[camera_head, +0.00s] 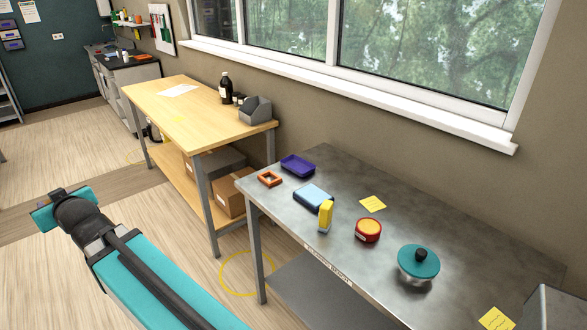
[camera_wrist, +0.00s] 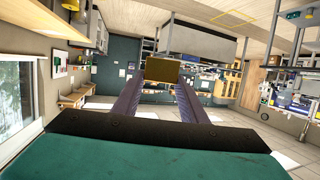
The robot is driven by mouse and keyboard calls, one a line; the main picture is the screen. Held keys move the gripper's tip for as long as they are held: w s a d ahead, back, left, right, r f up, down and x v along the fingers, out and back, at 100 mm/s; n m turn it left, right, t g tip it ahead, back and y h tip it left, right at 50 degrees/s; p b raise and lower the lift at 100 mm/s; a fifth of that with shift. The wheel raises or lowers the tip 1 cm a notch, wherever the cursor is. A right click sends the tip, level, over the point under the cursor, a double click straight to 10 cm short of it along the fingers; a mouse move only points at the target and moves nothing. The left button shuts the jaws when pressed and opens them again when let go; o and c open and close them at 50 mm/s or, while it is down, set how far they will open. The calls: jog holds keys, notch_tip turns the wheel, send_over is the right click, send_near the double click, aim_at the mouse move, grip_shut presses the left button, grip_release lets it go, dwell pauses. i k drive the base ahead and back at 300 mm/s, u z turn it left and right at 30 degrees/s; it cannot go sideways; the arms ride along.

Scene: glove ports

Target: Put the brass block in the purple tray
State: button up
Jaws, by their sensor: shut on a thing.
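The purple tray (camera_head: 297,165) sits at the far left end of the grey metal table (camera_head: 440,213) in the head view. It looks empty. The brass block (camera_wrist: 162,70) shows in the wrist view, between the tips of my gripper (camera_wrist: 160,79), which is shut on it. In the head view my arm reaches to the left, and its end is over the floor, well left of the metal table and apart from the tray. The block cannot be made out in the head view.
Near the tray are an orange frame (camera_head: 269,179), a blue box (camera_head: 313,197) and an upright yellow object (camera_head: 325,217). A red tin (camera_head: 368,230) and a teal-lidded pot (camera_head: 418,262) stand further right. A wooden bench (camera_head: 190,117) stands beyond the metal table.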

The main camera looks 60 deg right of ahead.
aim_at(298, 168)
jog(key=u, duration=0.05)
jog(key=i, duration=1)
jog(key=z, duration=0.05)
